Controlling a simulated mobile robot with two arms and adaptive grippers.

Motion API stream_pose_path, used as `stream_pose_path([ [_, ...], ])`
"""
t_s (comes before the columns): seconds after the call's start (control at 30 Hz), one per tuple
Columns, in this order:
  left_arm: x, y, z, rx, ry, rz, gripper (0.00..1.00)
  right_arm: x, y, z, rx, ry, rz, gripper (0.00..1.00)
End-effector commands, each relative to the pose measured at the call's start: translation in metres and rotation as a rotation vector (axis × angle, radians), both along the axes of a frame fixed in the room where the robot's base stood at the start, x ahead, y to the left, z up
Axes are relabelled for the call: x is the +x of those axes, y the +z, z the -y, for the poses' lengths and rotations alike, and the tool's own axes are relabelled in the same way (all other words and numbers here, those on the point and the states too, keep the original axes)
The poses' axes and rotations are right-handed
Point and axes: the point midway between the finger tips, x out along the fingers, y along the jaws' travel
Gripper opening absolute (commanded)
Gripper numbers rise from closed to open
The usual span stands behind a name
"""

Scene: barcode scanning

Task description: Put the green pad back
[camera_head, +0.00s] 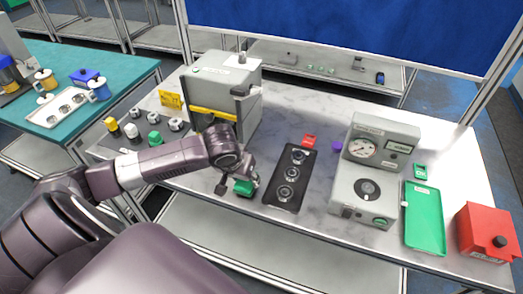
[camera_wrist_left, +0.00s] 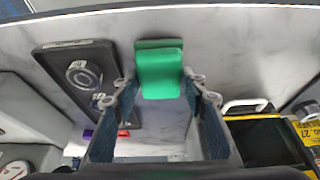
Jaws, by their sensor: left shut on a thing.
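The green pad (camera_head: 244,188) is a small green block near the front edge of the marble-topped bench. My left gripper (camera_head: 238,184) is shut on it, with one finger on each side. In the left wrist view the green pad (camera_wrist_left: 160,72) shows between the fingertips, a bright face over a darker green part. I cannot tell whether it touches the bench top. Beside it is a black plate (camera_head: 290,180) with several round metal fittings, which also shows in the left wrist view (camera_wrist_left: 110,62). My right gripper is not in view.
A grey machine with a yellow bar (camera_head: 225,90) stands behind my left arm. A rack with coloured knobs (camera_head: 107,150) lies left. A gauge box (camera_head: 372,170), a green tray (camera_head: 425,220) and a red box (camera_head: 486,232) stand right.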

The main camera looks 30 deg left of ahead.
Motion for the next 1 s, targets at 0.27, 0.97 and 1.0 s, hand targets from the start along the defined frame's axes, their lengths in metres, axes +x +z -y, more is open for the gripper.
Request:
stream_pose_path([
  [0.27, 0.063, 0.004, -0.014, -0.002, 0.003, 0.003, 0.2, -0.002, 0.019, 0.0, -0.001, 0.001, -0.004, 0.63],
  [0.97, 0.136, 0.001, -0.032, -0.001, 0.0, -0.003, 0.2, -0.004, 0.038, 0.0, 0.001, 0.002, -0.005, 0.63],
  [1.0, 0.134, -0.005, -0.032, 0.0, -0.001, -0.005, 0.2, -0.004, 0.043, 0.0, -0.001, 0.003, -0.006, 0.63],
])
